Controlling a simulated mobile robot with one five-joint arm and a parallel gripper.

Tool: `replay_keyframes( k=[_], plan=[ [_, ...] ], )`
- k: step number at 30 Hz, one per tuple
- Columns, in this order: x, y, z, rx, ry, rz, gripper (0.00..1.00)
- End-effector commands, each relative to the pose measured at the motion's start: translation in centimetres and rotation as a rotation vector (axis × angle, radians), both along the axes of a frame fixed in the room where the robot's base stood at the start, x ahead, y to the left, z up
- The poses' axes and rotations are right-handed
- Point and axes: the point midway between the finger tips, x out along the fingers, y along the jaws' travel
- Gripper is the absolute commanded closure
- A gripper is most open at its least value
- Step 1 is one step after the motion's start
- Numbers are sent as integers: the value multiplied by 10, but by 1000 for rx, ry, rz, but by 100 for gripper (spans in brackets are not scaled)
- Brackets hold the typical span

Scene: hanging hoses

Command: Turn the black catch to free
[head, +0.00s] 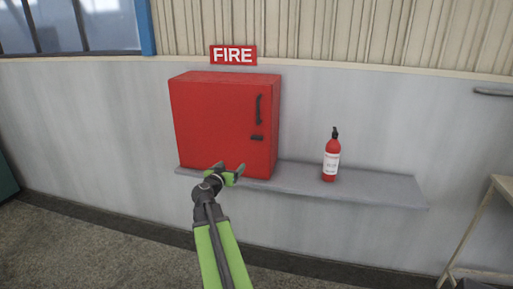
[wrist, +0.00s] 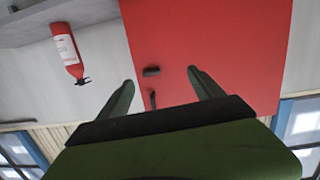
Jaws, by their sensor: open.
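The black catch (head: 257,137) sits on the door of the red fire cabinet (head: 215,125), below a black upright handle (head: 258,109). The catch looks like a short bar lying roughly level. My gripper (head: 229,170) is open and empty, in front of the cabinet's lower part, below and left of the catch. In the wrist view, which is upside down, the catch (wrist: 152,71) shows between my two spread fingers, apart from both. The handle (wrist: 153,99) shows nearer the palm, partly hidden by it.
The cabinet stands on a grey wall shelf (head: 385,188). A red extinguisher bottle (head: 331,160) stands on the shelf to its right. A FIRE sign (head: 233,55) is above. A table (head: 478,235) is at the far right. The space before the cabinet door looks clear.

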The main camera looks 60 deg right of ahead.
Motion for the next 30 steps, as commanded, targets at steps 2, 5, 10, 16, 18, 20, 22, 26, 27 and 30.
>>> replay_keyframes(
  k=[2,5,10,16,18,20,22,26,27,30],
  plan=[
    [-20,-36,11,-74,-51,4,24],
    [-32,-55,21,-117,-81,23,24],
    [-34,-60,26,-129,-91,32,24],
    [-25,-87,25,-129,-90,28,24],
    [-19,-104,25,-129,-90,29,24],
    [-14,-119,25,-129,-90,29,24],
    [-9,-137,25,-128,-90,28,24],
    [2,-168,25,-128,-90,29,24],
    [4,-177,25,-128,-90,28,24],
    [10,-197,25,-128,-90,29,24]
  ],
)
